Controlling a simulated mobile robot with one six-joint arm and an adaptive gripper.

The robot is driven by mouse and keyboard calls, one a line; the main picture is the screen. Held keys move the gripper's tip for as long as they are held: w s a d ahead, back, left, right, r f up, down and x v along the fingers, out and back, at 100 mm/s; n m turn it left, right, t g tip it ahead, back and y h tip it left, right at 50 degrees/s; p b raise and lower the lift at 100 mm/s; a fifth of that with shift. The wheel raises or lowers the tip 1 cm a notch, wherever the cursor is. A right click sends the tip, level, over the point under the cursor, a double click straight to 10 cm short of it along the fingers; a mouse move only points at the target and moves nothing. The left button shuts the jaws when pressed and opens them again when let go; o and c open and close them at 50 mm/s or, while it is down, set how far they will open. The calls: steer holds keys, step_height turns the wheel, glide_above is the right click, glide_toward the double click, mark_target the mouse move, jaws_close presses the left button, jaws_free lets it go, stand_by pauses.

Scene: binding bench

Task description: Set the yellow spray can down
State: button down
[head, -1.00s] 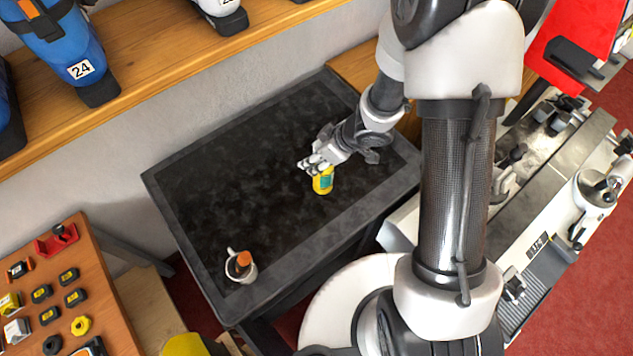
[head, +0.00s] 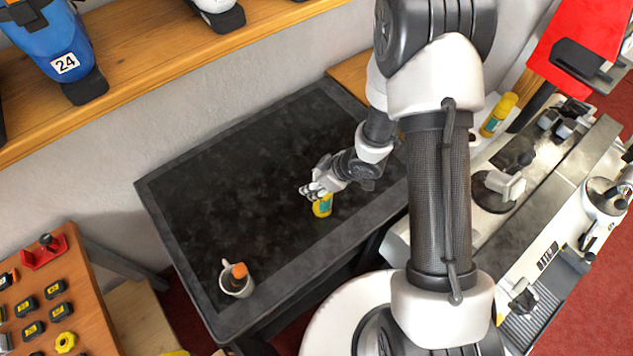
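The yellow spray can (head: 322,207) has a green label and is held upright at the fingers of my gripper (head: 316,191). My gripper comes in from the right and looks shut on the can's upper part, hiding its top. The can is over the front right part of the dark tabletop (head: 240,170). I cannot tell whether its base touches the surface. A second, similar yellow can with a green label (head: 498,115) is on the machine bench at the right, apart from my gripper.
A white mug (head: 228,287) with an orange-topped item in it is near the table's front left corner. The middle and back of the tabletop are clear. A wooden shelf (head: 170,60) with ski boots runs behind. An orange-brown board (head: 75,285) holds small parts at the left.

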steer(key=shift+f, duration=0.15)
steer(key=c, duration=0.8)
jaws_free()
steer(key=shift+o, duration=0.2)
